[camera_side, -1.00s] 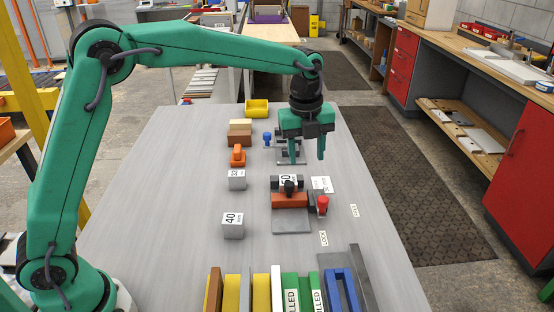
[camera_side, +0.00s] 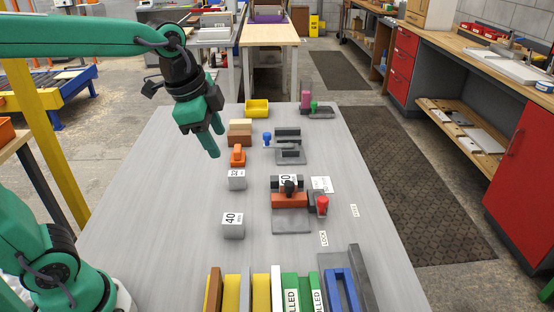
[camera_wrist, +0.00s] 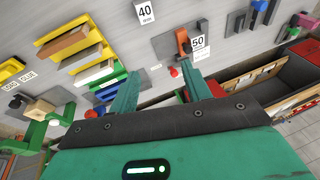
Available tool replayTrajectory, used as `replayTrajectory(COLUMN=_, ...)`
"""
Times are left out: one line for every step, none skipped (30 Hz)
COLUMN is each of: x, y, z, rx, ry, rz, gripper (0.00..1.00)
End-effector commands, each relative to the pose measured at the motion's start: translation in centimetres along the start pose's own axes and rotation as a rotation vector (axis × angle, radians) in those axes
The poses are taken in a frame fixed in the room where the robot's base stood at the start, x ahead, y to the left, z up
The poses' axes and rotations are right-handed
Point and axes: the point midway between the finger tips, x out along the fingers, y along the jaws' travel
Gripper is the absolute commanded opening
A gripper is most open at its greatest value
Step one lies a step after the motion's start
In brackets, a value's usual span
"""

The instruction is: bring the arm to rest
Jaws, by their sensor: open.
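My gripper (camera_side: 216,142) hangs above the left part of the grey table (camera_side: 180,200) in the side view, tilted, with nothing between its fingers. Its two green fingers stand apart in the wrist view (camera_wrist: 160,82). It is left of the orange clamp-like piece (camera_side: 238,155) and above the table's surface. A fixture (camera_side: 291,200) with an orange-brown block and a "50" label stands at the table's middle, apart from my gripper.
Grey blocks, one marked "40" (camera_side: 233,230), stand on the table's left half. A red-topped piece (camera_side: 322,205) is beside the fixture. Coloured slotted racks (camera_side: 250,292) line the front edge. A yellow bin (camera_side: 257,108) and a pink piece (camera_side: 305,96) are at the back.

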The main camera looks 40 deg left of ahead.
Motion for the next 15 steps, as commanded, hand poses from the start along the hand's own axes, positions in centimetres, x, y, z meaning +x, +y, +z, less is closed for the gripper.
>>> replayTrajectory(x=-0.4, y=0.5, z=0.9, rx=-0.064, ry=0.01, rz=-0.013, gripper=0.48)
replayTrajectory(x=-0.5, y=0.8, z=1.4, rx=-0.104, ry=0.015, rz=-0.019, gripper=0.48)
replayTrajectory(x=-0.7, y=1.2, z=2.1, rx=-0.157, ry=0.021, rz=-0.027, gripper=0.48)
replayTrajectory(x=-0.8, y=1.5, z=2.6, rx=-0.198, ry=0.026, rz=-0.032, gripper=0.48)
replayTrajectory(x=-0.9, y=1.9, z=3.1, rx=-0.238, ry=0.032, rz=-0.038, gripper=0.48)
replayTrajectory(x=-1.0, y=2.3, z=3.7, rx=-0.291, ry=0.04, rz=-0.045, gripper=0.48)
replayTrajectory(x=-1.1, y=2.6, z=4.2, rx=-0.331, ry=0.046, rz=-0.05, gripper=0.48)
replayTrajectory(x=-1.1, y=2.9, z=4.7, rx=-0.372, ry=0.052, rz=-0.055, gripper=0.48)
replayTrajectory(x=-1.1, y=3.4, z=5.3, rx=-0.425, ry=0.06, rz=-0.061, gripper=0.48)
replayTrajectory(x=-1.1, y=3.7, z=5.8, rx=-0.465, ry=0.067, rz=-0.066, gripper=0.48)
replayTrajectory(x=-1.1, y=4.0, z=6.2, rx=-0.505, ry=0.074, rz=-0.07, gripper=0.48)
replayTrajectory(x=-1.1, y=4.5, z=6.8, rx=-0.557, ry=0.083, rz=-0.076, gripper=0.48)
replayTrajectory(x=-1.1, y=4.8, z=7.2, rx=-0.593, ry=0.091, rz=-0.08, gripper=0.48)
replayTrajectory(x=-1.0, y=5.1, z=7.6, rx=-0.629, ry=0.097, rz=-0.083, gripper=0.48)
replayTrajectory(x=-0.9, y=5.4, z=8.1, rx=-0.674, ry=0.104, rz=-0.087, gripper=0.48)
